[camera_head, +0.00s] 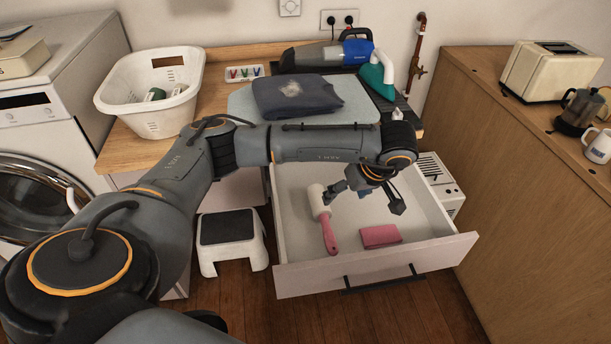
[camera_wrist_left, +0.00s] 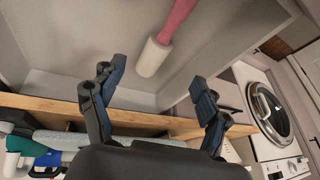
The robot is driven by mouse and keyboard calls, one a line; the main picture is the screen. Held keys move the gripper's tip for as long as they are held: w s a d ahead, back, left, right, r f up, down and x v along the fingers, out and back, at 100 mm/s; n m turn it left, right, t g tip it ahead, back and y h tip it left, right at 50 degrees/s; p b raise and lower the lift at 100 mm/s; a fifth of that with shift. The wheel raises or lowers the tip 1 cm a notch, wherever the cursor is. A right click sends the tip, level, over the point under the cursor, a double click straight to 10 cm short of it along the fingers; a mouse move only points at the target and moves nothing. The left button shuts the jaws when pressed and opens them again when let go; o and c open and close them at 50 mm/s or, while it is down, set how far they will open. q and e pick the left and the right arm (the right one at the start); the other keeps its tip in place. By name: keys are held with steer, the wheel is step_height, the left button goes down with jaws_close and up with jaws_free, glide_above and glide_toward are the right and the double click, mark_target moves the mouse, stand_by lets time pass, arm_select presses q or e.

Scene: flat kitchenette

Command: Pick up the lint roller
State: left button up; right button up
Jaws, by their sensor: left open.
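The lint roller (camera_head: 322,212) has a white roll and a pink handle. It lies in the open drawer (camera_head: 290,245), left of its middle, with the handle toward the drawer front. In the left wrist view the lint roller (camera_wrist_left: 159,48) shows ahead, between the two fingers and beyond them. My left gripper (camera_head: 367,200) hangs over the drawer, just right of the white roll, and is open and empty. It also shows in the left wrist view (camera_wrist_left: 158,80) with its fingers apart. My right gripper is in neither view.
On the counter above are a dark folded garment (camera_head: 296,97), a white basket (camera_head: 152,90) and a green-and-white steamer (camera_head: 377,75). A step stool (camera_head: 232,240) stands left of the drawer.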

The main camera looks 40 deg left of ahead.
arm_select(q)
steer(key=b, duration=0.4)
glide_toward(325, 215)
steer(key=f, duration=0.1)
steer(key=b+x, duration=0.1)
steer(key=x, duration=0.2)
steer(key=shift+w+a+f, duration=0.1)
steer(key=shift+w+a, duration=0.05)
steer(key=shift+w, duration=0.1)
steer(key=shift+a+f, duration=0.15)
steer(key=b+x, duration=0.3)
steer(key=x, duration=0.1)
steer(key=shift+s+f, duration=0.15)
steer(key=shift+s, duration=0.1)
steer(key=shift+w+a+f+b, duration=0.15)
steer(key=shift+a+f+b, duration=0.05)
steer(key=shift+f+b, duration=0.15)
steer(key=shift+r, duration=0.1)
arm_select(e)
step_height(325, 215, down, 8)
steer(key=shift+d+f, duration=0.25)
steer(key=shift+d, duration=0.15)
arm_select(q)
steer(key=shift+c, duration=0.3)
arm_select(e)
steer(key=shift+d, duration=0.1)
arm_select(q)
steer(key=c, duration=1.2)
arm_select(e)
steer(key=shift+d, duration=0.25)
